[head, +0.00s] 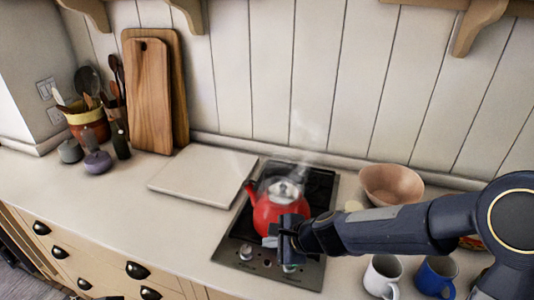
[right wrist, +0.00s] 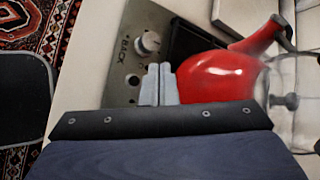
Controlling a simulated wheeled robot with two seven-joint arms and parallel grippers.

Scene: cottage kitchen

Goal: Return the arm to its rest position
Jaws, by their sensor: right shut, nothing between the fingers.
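My right arm comes in from the right in the head view, and my right gripper (head: 272,241) is at the front of the stove, in front of the red kettle. In the right wrist view its two grey fingers (right wrist: 158,84) are together with nothing between them. They are over the control panel, beside the red kettle (right wrist: 215,76). The red kettle (head: 266,214) stands upright on the stove (head: 232,249), with steam above it; the gripper hides part of its lower front. I cannot tell whether the gripper touches the kettle. My left gripper is not in view.
A blue mug (head: 436,277) and a white mug (head: 382,276) stand below my right forearm. A wooden bowl (head: 391,184) is behind it. A white board (head: 203,174) lies left of the stove. The counter's front left (head: 130,205) is clear. A stove knob (right wrist: 149,42) is near the fingers.

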